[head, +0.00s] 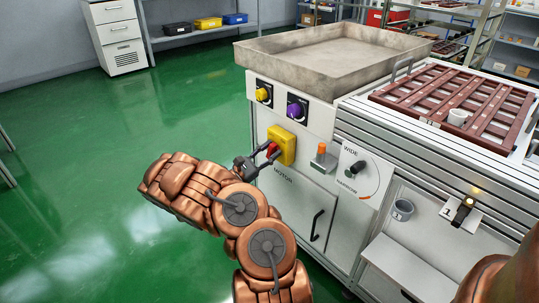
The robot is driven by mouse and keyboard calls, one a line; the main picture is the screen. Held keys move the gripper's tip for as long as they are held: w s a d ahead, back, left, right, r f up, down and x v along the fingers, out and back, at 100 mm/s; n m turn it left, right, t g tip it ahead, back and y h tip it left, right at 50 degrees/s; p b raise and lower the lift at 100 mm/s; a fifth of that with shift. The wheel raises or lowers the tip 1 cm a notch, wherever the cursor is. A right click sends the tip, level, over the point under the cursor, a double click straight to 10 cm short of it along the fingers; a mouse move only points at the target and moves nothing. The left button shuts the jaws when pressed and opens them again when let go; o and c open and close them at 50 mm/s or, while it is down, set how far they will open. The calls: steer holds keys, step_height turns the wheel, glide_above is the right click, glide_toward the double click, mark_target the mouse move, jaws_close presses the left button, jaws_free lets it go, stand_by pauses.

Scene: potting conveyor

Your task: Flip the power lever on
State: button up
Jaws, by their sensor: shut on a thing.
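A red lever (272,147) sticks out of a yellow switch box (286,146) on the front of the white machine cabinet, above the word MOTOR. My gripper (271,152) comes in from the left with its dark fingers around the red lever and is shut on it. The fingers hide part of the lever, so its exact angle is hard to tell.
A yellow knob (262,94) and a purple knob (296,108) sit above the box. An orange-topped switch (321,150) and a WIDE/NARROW dial (357,168) are to the right. A cabinet handle (317,225) juts out below. Green floor (80,190) is clear at left.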

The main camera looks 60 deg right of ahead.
steer(key=shift+s+f+m+g+y+b, duration=0.1)
steer(key=shift+m+g+y+b, duration=0.3)
steer(key=shift+m, duration=0.7)
steer(key=shift+m+g+y+b, duration=0.25)
steer(key=shift+m+g+y, duration=0.2)
steer(key=shift+m, duration=0.65)
steer(key=o, duration=0.8)
steer(key=shift+c, duration=0.2)
steer(key=v, duration=1.2)
